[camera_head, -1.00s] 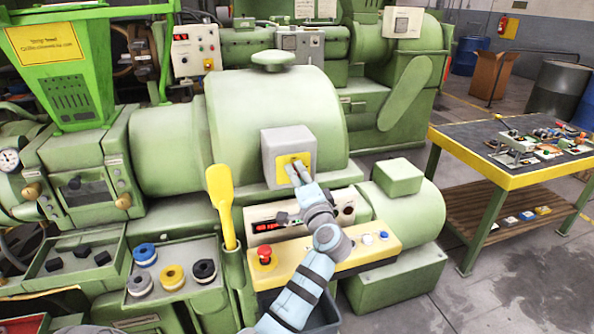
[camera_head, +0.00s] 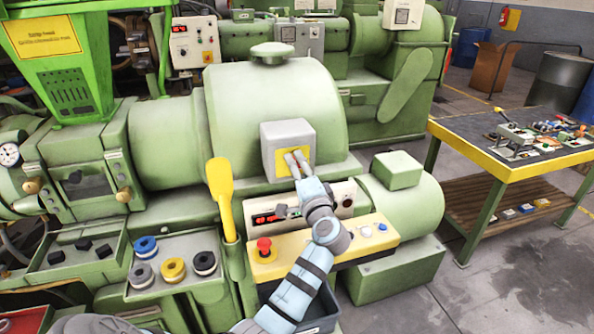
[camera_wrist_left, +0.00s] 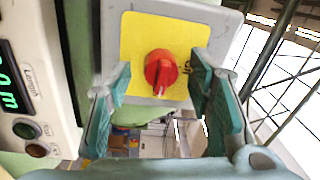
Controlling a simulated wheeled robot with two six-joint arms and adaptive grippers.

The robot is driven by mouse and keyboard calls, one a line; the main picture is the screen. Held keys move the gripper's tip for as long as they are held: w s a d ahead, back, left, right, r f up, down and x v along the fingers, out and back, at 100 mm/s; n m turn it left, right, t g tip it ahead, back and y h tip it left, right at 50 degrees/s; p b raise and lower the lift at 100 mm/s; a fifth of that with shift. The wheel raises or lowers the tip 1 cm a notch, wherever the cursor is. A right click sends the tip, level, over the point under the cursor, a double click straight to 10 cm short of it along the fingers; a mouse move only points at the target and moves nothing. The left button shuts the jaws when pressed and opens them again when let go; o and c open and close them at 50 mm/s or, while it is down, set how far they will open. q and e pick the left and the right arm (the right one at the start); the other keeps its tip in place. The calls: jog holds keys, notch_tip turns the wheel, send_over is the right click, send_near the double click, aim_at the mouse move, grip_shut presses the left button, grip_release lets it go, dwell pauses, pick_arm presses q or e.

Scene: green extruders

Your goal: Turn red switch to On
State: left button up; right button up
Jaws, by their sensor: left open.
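The red switch (camera_wrist_left: 160,72) is a rotary knob on a yellow plate (camera_wrist_left: 140,35) in the left wrist view. Its narrow grip points downward in that view, and partly hidden lettering lies to its right. The plate is on the front of a grey box (camera_head: 287,133) on the green machine in the head view, where my gripper hides the knob. My left gripper (camera_head: 296,161) is open in front of the plate. In the left wrist view its fingers (camera_wrist_left: 160,78) are on either side of the knob, with gaps visible.
A yellow lever (camera_head: 221,195) stands left of my arm. Below the box is a yellow panel (camera_head: 345,250) with a red mushroom button (camera_head: 264,246). A display panel (camera_wrist_left: 28,110) shows at the wrist view's left. A cluttered table (camera_head: 480,150) stands at right.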

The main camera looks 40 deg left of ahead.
pick_arm(q)
jog(key=v, duration=0.7)
jog(key=shift+s+d, duration=0.15)
jog(key=shift+d, duration=0.1)
jog(key=shift+a+f, duration=0.1)
